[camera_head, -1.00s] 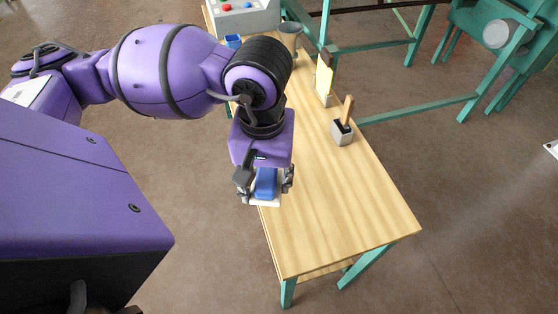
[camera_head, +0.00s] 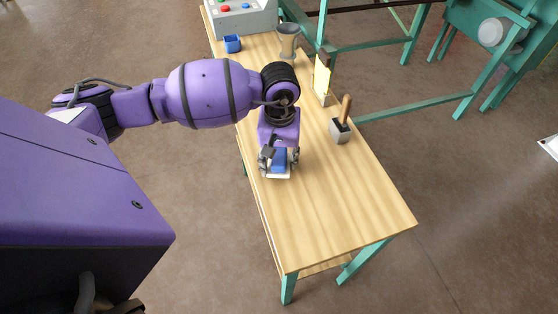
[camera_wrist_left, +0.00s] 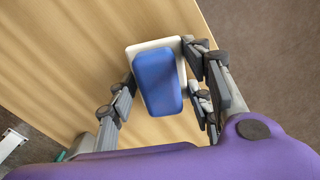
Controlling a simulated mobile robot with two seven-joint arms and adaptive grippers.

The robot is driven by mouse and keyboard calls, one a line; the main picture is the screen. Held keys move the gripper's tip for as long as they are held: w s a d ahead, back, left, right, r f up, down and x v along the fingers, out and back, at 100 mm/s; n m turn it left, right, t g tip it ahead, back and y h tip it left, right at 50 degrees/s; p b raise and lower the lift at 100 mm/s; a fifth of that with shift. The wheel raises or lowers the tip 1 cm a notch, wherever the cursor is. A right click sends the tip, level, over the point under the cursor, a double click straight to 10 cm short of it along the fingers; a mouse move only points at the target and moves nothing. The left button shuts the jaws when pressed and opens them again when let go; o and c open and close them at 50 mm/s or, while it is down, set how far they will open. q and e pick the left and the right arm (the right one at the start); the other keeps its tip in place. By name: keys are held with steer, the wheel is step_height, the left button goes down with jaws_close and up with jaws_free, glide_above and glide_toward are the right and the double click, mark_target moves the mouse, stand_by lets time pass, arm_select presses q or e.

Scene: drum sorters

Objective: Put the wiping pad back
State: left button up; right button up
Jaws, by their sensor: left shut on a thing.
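The wiping pad has a blue grip (camera_head: 279,159) on a flat white base and shows over the left part of the wooden table. My left gripper (camera_head: 278,162) is shut on its blue part and points down. In the left wrist view the blue pad (camera_wrist_left: 158,82) lies between the gripper's fingers (camera_wrist_left: 160,95), with the white base showing around its upper edges. The wood lies beneath it; I cannot tell how high the pad is above the surface. My right gripper is not in view.
On the table (camera_head: 330,215) stand a small blue container (camera_head: 233,44), a grey cup (camera_head: 288,44), a yellow card (camera_head: 322,78) and a grey block (camera_head: 340,134) with a wooden handle. A grey button box (camera_head: 242,16) is at the far end. The near end is clear.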

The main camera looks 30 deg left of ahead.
mark_target(279, 156)
arm_select(q)
steer(key=shift+f, duration=0.8)
steer(key=o, duration=1.1)
steer(key=shift+r, duration=0.3)
step_height(279, 156, up, 12)
steer(key=shift+f, duration=0.1)
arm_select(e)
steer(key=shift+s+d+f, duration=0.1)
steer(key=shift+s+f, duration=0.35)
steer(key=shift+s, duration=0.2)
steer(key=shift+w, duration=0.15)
